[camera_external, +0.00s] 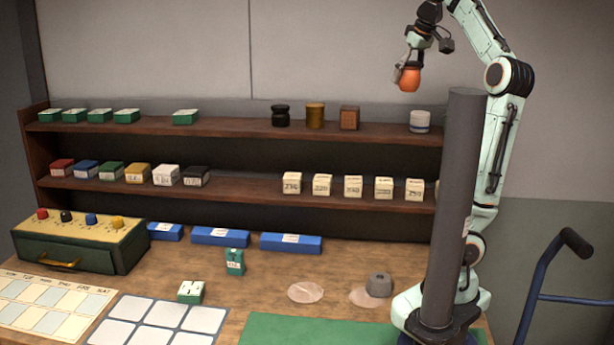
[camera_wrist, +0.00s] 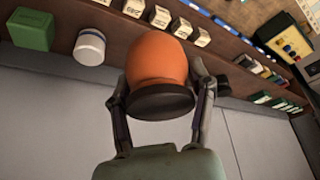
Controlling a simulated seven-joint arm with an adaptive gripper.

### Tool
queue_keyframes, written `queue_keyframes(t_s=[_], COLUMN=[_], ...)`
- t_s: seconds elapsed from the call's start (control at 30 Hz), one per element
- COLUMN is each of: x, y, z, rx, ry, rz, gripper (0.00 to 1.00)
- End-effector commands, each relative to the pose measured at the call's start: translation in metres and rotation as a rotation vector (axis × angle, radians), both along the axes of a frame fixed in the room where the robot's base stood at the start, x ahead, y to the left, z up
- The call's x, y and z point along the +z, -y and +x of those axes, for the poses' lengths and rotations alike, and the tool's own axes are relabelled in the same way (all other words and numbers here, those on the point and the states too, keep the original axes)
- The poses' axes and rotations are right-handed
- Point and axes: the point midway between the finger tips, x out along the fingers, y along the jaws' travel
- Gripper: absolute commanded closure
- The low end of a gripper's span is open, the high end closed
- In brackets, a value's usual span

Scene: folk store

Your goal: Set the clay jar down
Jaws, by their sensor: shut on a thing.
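The clay jar (camera_external: 409,79) is orange and round, with a dark rim or base end seen in the wrist view (camera_wrist: 158,62). My gripper (camera_external: 404,72) is shut on the jar, with one finger on each side of it in the wrist view (camera_wrist: 160,88). It holds the jar in the air, above the height of the upper shelf (camera_external: 250,127) and toward its right end. The jar touches no shelf or table in the outside view.
The upper shelf holds a black jar (camera_external: 280,115), a brass-coloured canister (camera_external: 315,115), a wooden box (camera_external: 349,118) and a white-and-blue jar (camera_external: 419,121). A grey post (camera_external: 455,200) stands before my arm. Shelf room is bare between the green boxes (camera_external: 185,117) and black jar.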

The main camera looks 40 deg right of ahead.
Motion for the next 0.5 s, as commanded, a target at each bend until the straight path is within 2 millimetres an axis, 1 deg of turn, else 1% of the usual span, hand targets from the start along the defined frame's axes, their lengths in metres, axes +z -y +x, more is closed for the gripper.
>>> queue_keyframes(t_s=[0.07, 0.17, 0.27, 0.4, 0.5], x=[-0.004, -0.019, -0.046, -0.094, -0.117], y=[-0.002, -0.011, -0.027, -0.061, -0.078], z=[0.003, 0.013, 0.03, 0.053, 0.061], rx=[0.02, 0.096, 0.227, 0.461, 0.566], ry=[-0.002, -0.006, -0.008, -0.01, -0.005], rz=[0.001, 0.001, 0.002, 0.002, 0.003], gripper=[0.86, 0.86, 0.86, 0.86, 0.86])
